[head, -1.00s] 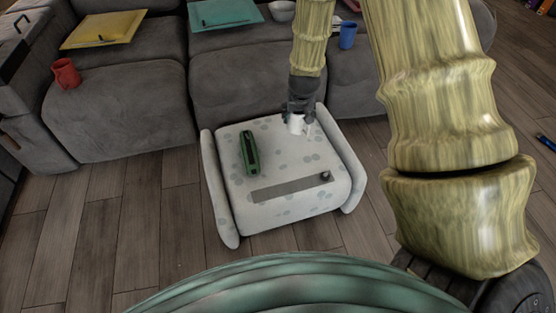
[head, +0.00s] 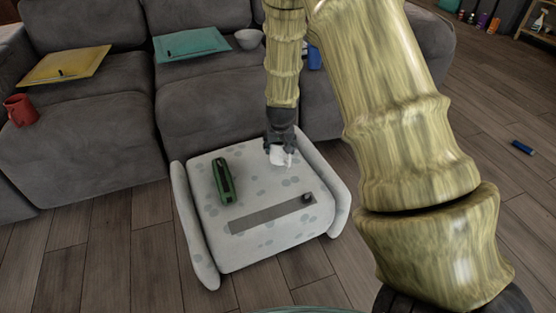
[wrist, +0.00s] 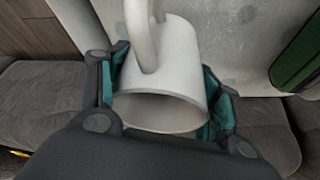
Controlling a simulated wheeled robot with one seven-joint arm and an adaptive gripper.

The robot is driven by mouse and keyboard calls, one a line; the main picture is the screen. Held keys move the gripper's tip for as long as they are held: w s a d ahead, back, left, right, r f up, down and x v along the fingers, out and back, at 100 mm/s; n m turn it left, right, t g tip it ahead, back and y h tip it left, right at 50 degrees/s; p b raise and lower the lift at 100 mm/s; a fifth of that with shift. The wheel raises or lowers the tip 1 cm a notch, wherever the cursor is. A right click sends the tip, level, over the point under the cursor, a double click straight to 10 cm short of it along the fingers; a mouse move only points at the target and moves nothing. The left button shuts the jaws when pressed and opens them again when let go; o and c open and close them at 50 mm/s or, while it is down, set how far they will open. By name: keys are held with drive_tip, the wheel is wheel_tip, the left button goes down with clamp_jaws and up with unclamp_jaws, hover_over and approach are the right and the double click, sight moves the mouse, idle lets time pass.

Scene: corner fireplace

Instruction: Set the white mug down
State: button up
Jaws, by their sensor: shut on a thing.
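The white mug (head: 279,156) is held in my gripper (head: 280,148), over the back part of the spotted white ottoman (head: 265,243). In the wrist view the mug (wrist: 172,65) sits between the two teal-padded fingers of my gripper (wrist: 165,100), which are shut on its sides. Its handle points up and away in that view, and its open rim faces the camera. I cannot tell whether the mug touches the ottoman top.
A green object (head: 223,181) and a grey strip (head: 272,214) with a small dark knob (head: 307,198) lie on the ottoman. A grey sofa (head: 100,110) behind holds a red mug (head: 20,110), yellow and teal cushions and a bowl (head: 248,39). Ottoman top between is clear.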

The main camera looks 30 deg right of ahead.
sight(279, 155)
wheel_tip(279, 155, down, 5)
drive_tip(key=shift+r+b, duration=0.1)
drive_tip(key=shift+b, duration=1.05)
drive_tip(key=o, duration=1.8)
drive_tip(key=shift+r, duration=0.1)
drive_tip(key=p+v, duration=0.5)
drive_tip(key=v, duration=0.7)
